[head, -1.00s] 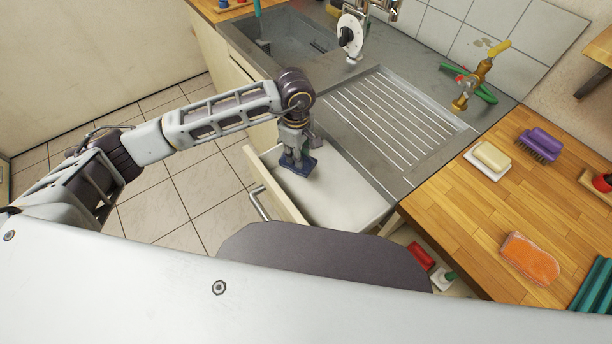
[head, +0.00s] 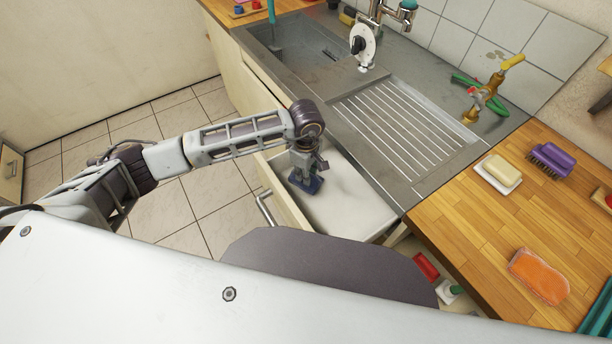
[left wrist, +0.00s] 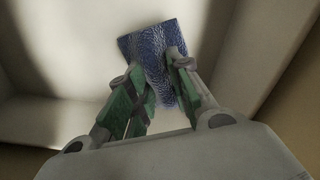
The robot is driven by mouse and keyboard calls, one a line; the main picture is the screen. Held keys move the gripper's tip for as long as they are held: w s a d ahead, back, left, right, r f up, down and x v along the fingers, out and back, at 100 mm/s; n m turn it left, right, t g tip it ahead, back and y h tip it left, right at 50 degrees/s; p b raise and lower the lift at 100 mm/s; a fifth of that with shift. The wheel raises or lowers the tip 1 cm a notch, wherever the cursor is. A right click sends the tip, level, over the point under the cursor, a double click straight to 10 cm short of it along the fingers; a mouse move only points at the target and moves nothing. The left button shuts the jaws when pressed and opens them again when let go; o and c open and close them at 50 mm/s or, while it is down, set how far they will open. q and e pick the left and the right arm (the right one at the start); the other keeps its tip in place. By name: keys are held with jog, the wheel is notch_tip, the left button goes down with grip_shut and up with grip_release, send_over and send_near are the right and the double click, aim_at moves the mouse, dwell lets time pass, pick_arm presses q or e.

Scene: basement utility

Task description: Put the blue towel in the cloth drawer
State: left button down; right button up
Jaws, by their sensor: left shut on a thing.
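The blue towel (head: 305,183) is a small dark blue cloth in the head view; it also shows with a woven texture in the left wrist view (left wrist: 145,45). My left gripper (head: 304,172) is shut on the towel and points down inside the open drawer (head: 345,205). The fingers (left wrist: 157,90) pinch the towel in the left wrist view. The drawer has a pale inside and a metal handle on its front. I cannot tell whether the towel touches the drawer floor. My right gripper is not in view.
A steel sink with a ribbed drainboard (head: 408,124) lies behind the drawer. On the wooden counter at right are soap on a dish (head: 501,172), a purple brush (head: 551,160) and an orange sponge (head: 540,276). A red object (head: 425,266) lies below the counter edge.

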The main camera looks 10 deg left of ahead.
pick_arm(q)
jog(key=shift+f, duration=0.9)
jog(key=shift+f, duration=0.15)
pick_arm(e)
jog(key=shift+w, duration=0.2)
pick_arm(q)
jog(key=c, duration=1.3)
grip_release()
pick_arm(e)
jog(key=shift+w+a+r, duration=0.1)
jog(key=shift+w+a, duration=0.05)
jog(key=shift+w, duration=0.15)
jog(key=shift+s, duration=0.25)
